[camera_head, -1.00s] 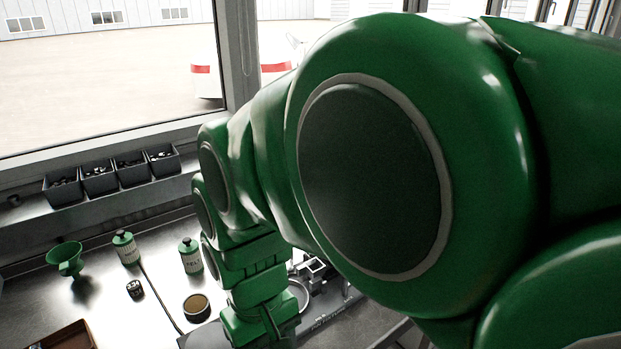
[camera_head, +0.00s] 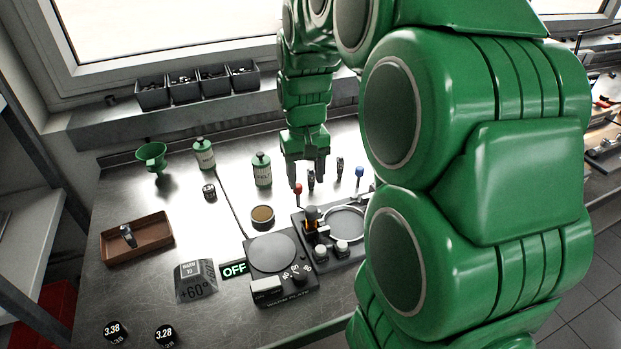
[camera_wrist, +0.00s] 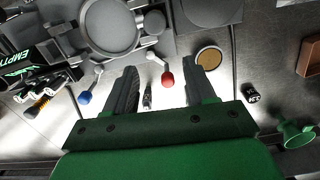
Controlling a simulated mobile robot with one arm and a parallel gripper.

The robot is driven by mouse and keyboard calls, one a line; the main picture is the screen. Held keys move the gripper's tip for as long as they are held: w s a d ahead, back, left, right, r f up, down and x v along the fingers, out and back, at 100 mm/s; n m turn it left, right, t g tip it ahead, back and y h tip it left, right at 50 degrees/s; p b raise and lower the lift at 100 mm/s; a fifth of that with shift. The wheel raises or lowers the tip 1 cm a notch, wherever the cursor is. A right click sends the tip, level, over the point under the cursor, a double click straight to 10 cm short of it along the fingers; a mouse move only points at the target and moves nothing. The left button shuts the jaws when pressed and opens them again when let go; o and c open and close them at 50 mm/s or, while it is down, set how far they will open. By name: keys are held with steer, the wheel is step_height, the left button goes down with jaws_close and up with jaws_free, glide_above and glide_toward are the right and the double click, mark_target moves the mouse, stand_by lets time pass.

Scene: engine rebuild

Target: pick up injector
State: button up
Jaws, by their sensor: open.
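My gripper (camera_head: 306,178) points down over the back of the workbench, open, its fingers spread apart; it also shows in the wrist view (camera_wrist: 161,75). A small dark upright piece (camera_head: 311,180), which looks like an injector, stands between or just behind the fingers. In the wrist view this dark piece (camera_wrist: 148,97) appears in the gap, nearer the left finger and touching neither clearly. A second similar dark piece (camera_head: 340,166) stands to the right. A metallic piece (camera_head: 127,236) lies in the brown tray (camera_head: 150,256); I cannot tell its kind.
A red-knobbed lever (camera_head: 298,188) and a blue-knobbed lever (camera_head: 359,172) stand close to the gripper. The fixture with a ring (camera_head: 345,222) and a hot plate (camera_head: 270,252) are in front. Green bottles (camera_head: 262,170), a funnel (camera_head: 152,157) and a round tin (camera_head: 262,216) stand left.

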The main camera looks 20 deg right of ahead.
glide_above(310, 177)
steer(key=w+d, duration=0.1)
steer(key=w, duration=0.1)
steer(key=shift+m+t, duration=0.3)
steer(key=shift+m, duration=0.1)
step_height(310, 177, down, 6)
steer(key=shift+s+d+f, duration=0.1)
steer(key=shift+s+f, duration=0.05)
steer(key=shift+f, duration=0.05)
steer(key=shift+w+d+f, duration=0.25)
steer(key=shift+w, duration=0.15)
steer(key=shift+f, duration=1.3)
steer(key=f, duration=0.2)
steer(key=a+f, duration=0.1)
steer(key=f, duration=0.1)
steer(key=shift+s+f, duration=0.1)
steer(key=shift+s, duration=0.2)
steer(key=shift+w+d+f, duration=0.1)
steer(key=shift+f, duration=0.4)
jaws_close()
steer(key=shift+r, duration=0.1)
